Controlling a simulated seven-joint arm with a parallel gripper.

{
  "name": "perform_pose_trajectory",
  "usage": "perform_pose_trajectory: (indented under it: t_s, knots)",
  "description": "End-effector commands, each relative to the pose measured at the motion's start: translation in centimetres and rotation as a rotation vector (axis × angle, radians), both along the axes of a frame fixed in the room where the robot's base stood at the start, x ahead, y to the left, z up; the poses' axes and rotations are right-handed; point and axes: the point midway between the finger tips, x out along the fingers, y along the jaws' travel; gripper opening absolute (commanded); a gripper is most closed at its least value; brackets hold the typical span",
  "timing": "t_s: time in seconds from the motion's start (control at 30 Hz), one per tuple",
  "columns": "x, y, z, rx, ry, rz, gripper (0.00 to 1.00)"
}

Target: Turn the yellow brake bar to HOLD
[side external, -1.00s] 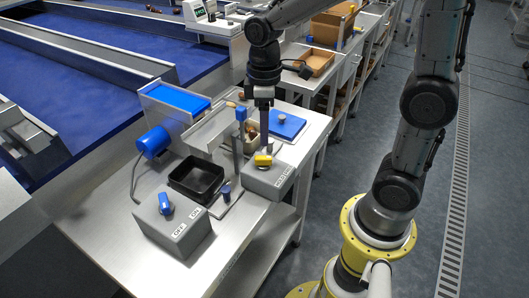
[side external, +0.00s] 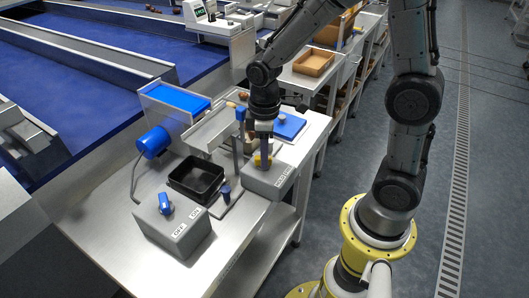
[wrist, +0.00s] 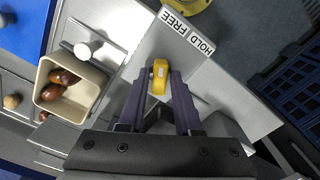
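The yellow brake bar (wrist: 159,78) sits on top of a grey box (side external: 268,181) at the right of the bench. In the wrist view the box's label (wrist: 187,31) reads HOLD at the right and FREE at the left, and the bar points up, nearer the FREE end. My gripper (wrist: 161,74) is down over the bar, with one finger on each side of it. The fingers look slightly apart from the bar; I cannot tell whether they touch. In the side view my gripper (side external: 264,155) partly hides the bar.
A post with a blue cap (side external: 240,114) stands close left of my gripper. A box with a blue knob (side external: 166,204) and a black tray (side external: 197,178) lie further left. A cream bin with dates (wrist: 70,88) and a blue board (side external: 288,126) are nearby.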

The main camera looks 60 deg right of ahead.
Motion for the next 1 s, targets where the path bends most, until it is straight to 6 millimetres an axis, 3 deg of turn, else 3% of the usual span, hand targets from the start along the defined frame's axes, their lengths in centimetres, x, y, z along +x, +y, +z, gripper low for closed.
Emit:
perform_pose_trajectory:
  t_s: [0.03,0.17,0.67,1.0]
  knots:
    - [0.01,0.0,0.02,0.0,0.0,0.0,0.22]
    - [0.01,0.0,0.03,0.0,0.0,0.0,0.0]
    - [0.0,0.02,0.07,0.0,-0.001,-0.046,0.0]
    - [0.01,0.09,0.1,0.0,-0.002,-0.279,0.0]
